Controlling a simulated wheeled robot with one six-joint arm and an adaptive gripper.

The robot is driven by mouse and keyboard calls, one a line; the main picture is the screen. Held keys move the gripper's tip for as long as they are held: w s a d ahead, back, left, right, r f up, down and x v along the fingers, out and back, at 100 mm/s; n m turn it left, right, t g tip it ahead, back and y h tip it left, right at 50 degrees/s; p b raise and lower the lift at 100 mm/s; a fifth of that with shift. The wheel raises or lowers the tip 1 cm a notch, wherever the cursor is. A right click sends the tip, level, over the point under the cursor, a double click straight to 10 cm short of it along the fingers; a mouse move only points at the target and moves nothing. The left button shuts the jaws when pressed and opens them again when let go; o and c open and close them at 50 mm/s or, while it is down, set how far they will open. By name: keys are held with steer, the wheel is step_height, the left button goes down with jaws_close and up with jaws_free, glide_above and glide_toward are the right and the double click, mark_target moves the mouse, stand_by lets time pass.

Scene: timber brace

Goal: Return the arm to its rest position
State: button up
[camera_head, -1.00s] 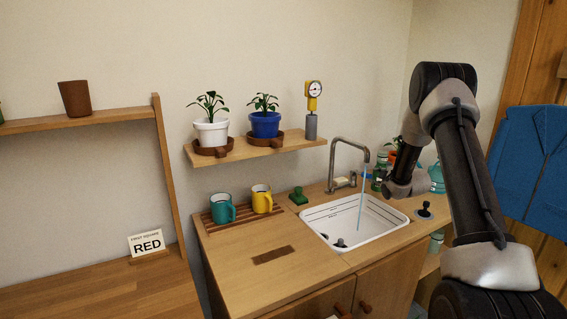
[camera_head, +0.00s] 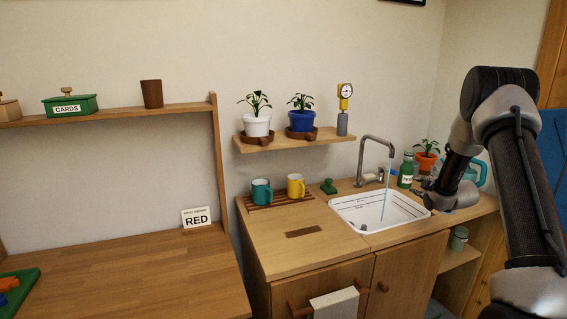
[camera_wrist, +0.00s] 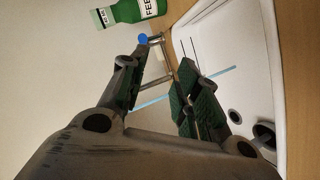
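My arm is raised at the right of the head view, bent at the elbow, with its wrist (camera_head: 440,190) in front of the sink's right end. My gripper (camera_wrist: 164,58) shows in the wrist view with its two green-padded fingers apart and nothing between them. The white sink (camera_head: 350,208) lies beyond the wrist, with water (camera_head: 387,190) running from the tap (camera_head: 364,150).
A green FEED bottle (camera_head: 406,172), an orange-potted plant (camera_head: 426,160) and a teal watering can (camera_head: 478,172) stand close behind my wrist. Teal (camera_head: 261,190) and yellow (camera_head: 296,186) mugs sit on a slatted rack. The counter's left part and the desk (camera_head: 130,270) have free room.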

steer(key=s+a+r+m+g+h, duration=0.1)
steer(key=s+a+r+m+g, duration=0.15)
steer(key=s+r, duration=0.65)
steer(key=s+a+r+m+g+h, duration=0.1)
steer(key=s+a+r+m+g, duration=0.2)
steer(key=s+r, duration=0.55)
steer(key=s+a+r+m+g, duration=0.1)
steer(key=s+a, duration=0.3)
steer(key=s, duration=0.8)
steer(key=s+a+r+m+g+y, duration=0.1)
steer(key=s+a+m, duration=0.2)
steer(key=s, duration=0.9)
steer(key=s+a+r+m+g+y, duration=0.1)
steer(key=s+a, duration=0.3)
steer(key=s, duration=0.8)
steer(key=shift+a+r+m+g, duration=0.15)
steer(key=shift+a+m+g, duration=0.15)
steer(key=shift+m+g, duration=0.4)
steer(key=shift+w, duration=0.25)
